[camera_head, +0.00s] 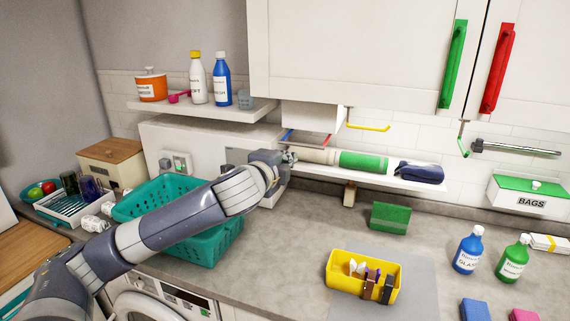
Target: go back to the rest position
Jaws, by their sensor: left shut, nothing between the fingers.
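My left arm comes in from the lower left and reaches across the teal basket (205,246) toward the shelf under the wall cabinet. My left gripper (288,157) is at the left end of that shelf, beside the pale end of a roll with a green band (363,161). Its fingers are small in the picture and look closed with nothing held. The arm covers part of the basket. My right gripper is not in view.
The low shelf (400,182) also holds a dark blue pouch (419,172). Hooks (368,126) hang above it. A yellow caddy (340,283), green box (389,218), blue bottle (468,250) and green bottle (513,257) stand on the counter. Bare counter (285,240) lies left of the caddy.

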